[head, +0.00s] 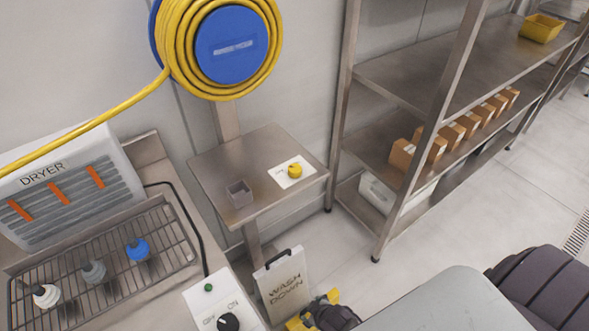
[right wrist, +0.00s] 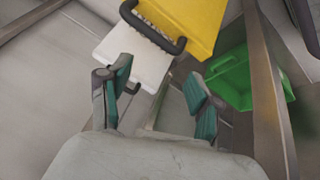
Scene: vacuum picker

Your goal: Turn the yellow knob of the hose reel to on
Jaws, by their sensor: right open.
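The yellow knob (head: 295,170) sits on a white plate (head: 283,178) on a small steel shelf (head: 225,165) in the head view. The plate's lettering is too small to read surely. The knob is not seen in that view. My left gripper is in neither view.
A dryer (head: 75,190) with a wire rack and a black-knobbed switch box (head: 222,305) stand at left. A "WASH DOWN" sign (head: 283,285) stands below the shelf. Steel shelving (head: 430,75) is at right. The wrist view shows a yellow panel (right wrist: 195,20) and green bin (right wrist: 222,80).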

